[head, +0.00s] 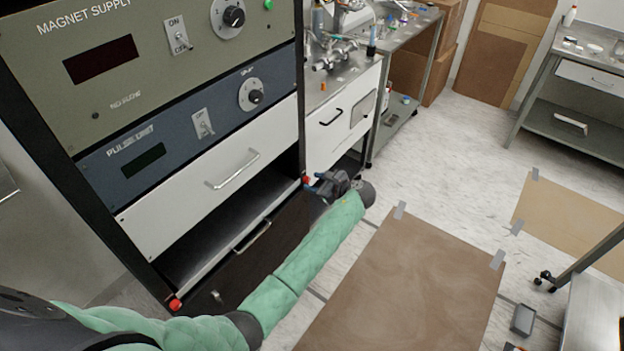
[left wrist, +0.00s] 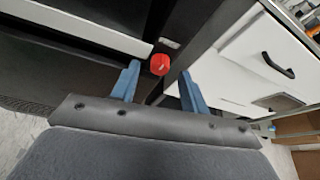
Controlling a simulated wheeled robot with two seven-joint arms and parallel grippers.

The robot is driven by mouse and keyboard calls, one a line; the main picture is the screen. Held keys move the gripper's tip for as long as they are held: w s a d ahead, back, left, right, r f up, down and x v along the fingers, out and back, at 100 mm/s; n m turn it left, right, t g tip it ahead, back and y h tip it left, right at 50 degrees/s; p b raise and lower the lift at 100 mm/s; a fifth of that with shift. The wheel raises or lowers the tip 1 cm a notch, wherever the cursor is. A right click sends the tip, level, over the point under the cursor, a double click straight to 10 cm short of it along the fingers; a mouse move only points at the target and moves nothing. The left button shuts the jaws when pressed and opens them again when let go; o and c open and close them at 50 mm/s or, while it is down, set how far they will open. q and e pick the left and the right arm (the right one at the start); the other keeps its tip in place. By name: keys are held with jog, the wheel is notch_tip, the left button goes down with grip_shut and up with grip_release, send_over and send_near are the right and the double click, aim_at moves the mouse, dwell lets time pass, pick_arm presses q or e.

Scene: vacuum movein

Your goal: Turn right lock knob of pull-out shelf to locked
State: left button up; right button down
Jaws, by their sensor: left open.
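The pull-out shelf (head: 196,262) is a dark shelf with a light front edge in the rack, below the white drawer. Its right lock knob is a small red knob (head: 306,180) at the right end of the shelf front. In the left wrist view the red knob (left wrist: 160,64) lies just beyond and between the fingertips. My left gripper (head: 322,183) has blue fingers and is open, close to the knob. The left wrist view shows the two fingers (left wrist: 160,86) apart with nothing between them. A second red knob (head: 175,304) sits at the shelf's left end. My right gripper is out of view.
The rack holds the magnet supply panel (head: 120,65) and a blue panel (head: 185,125) above a white drawer (head: 205,180). A bench with a white drawer (head: 340,118) stands right of the rack. A brown mat (head: 400,285) lies on the floor.

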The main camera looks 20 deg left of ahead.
pick_arm(q)
jog(key=shift+x, duration=0.85)
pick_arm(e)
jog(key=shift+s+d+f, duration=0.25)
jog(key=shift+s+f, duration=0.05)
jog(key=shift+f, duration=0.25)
pick_arm(q)
jog(key=shift+c, duration=0.3)
grip_shut()
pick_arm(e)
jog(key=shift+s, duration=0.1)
